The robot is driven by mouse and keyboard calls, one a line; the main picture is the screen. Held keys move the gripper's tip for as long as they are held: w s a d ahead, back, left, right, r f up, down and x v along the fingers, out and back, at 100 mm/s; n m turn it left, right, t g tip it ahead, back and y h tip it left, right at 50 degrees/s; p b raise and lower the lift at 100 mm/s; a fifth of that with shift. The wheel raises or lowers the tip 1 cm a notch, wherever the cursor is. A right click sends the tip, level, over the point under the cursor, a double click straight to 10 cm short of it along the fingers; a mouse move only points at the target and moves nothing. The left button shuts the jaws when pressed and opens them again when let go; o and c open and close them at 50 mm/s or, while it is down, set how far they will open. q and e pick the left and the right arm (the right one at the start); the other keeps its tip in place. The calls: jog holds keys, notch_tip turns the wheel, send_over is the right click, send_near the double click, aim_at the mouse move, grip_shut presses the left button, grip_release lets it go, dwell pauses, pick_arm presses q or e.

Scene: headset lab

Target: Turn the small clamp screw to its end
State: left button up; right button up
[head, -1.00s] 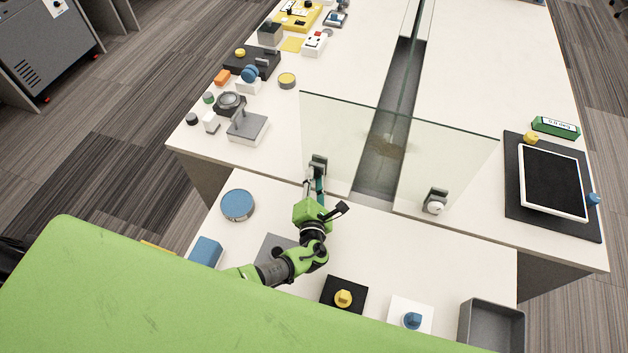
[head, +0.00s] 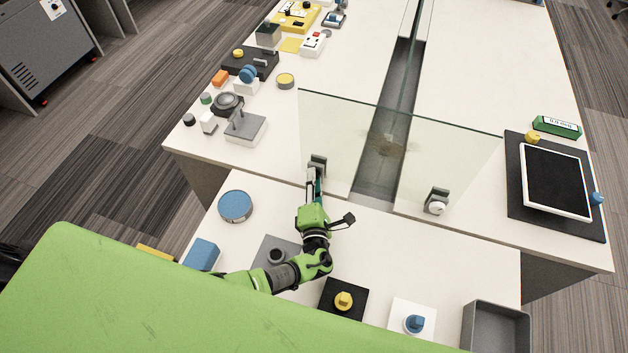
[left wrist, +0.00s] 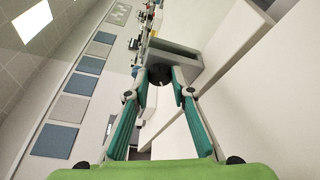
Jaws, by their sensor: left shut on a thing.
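A glass screen (head: 400,140) stands across the near desk, with a dark grey clamp (head: 318,161) at its lower left. A second clamp (head: 438,194) with a white round knob (head: 437,208) sits at its lower right. My left gripper (head: 314,178) is at the left clamp, its fingers pointing at the clamp's near side. In the left wrist view the teal-padded fingers (left wrist: 160,85) close in on a dark round screw knob (left wrist: 159,76) in front of the grey clamp body (left wrist: 180,55). The gripper is shut on that knob. In the head view the gripper hides the knob. My right gripper is not in view.
The near desk (head: 275,205) holds a blue round tin (head: 236,206), a blue block (head: 201,254), a yellow knob (head: 344,300), a blue knob (head: 415,323) and a grey tray (head: 497,304). A tablet (head: 555,181) lies at right. The desk right of my left arm is fairly clear.

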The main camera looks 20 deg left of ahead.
pick_arm(q)
jog(key=o, duration=1.1)
jog(key=v, duration=1.2)
